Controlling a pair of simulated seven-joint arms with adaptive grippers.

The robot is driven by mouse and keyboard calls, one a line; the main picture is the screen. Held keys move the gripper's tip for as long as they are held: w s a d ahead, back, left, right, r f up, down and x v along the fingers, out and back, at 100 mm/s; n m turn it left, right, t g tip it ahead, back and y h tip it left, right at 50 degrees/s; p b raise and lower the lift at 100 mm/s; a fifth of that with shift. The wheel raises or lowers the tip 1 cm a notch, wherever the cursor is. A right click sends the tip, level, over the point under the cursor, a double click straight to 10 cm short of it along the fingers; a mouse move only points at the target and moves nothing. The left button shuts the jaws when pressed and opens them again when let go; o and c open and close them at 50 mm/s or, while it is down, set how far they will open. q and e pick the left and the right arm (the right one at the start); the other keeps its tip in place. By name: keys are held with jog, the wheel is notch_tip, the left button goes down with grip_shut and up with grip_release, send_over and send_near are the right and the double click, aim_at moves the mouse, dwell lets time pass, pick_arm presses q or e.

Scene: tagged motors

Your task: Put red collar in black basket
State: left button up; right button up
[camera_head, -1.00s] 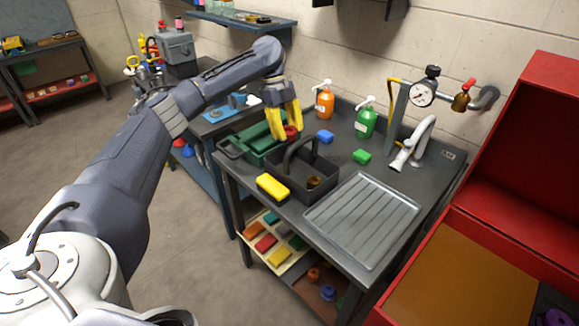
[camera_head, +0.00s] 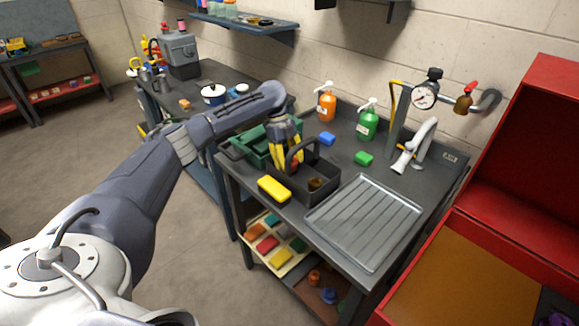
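The black basket (camera_head: 290,190) with an arched handle stands on the dark sink counter, left of the ribbed drainboard. My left gripper (camera_head: 289,161), with yellow fingers, points down at the back left part of the basket, behind its handle. A small patch of the red collar (camera_head: 294,163) shows between the fingers, which appear shut on it; the handle and fingers hide most of it. I cannot tell whether the collar touches the basket floor. A brass-brown round piece (camera_head: 315,184) lies in the basket's right part. My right gripper is out of view.
A green basket (camera_head: 236,152) stands close behind and left of the black one. Soap bottles and a faucet (camera_head: 415,150) stand at the back. The drainboard (camera_head: 365,220) is bare.

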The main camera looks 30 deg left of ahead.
pick_arm(q)
jog(key=shift+f, duration=0.8)
jog(key=shift+f, duration=0.1)
jog(key=o, duration=1.5)
jog(key=shift+f, duration=0.1)
jog(key=v, duration=1.2)
jog(key=shift+a, duration=0.1)
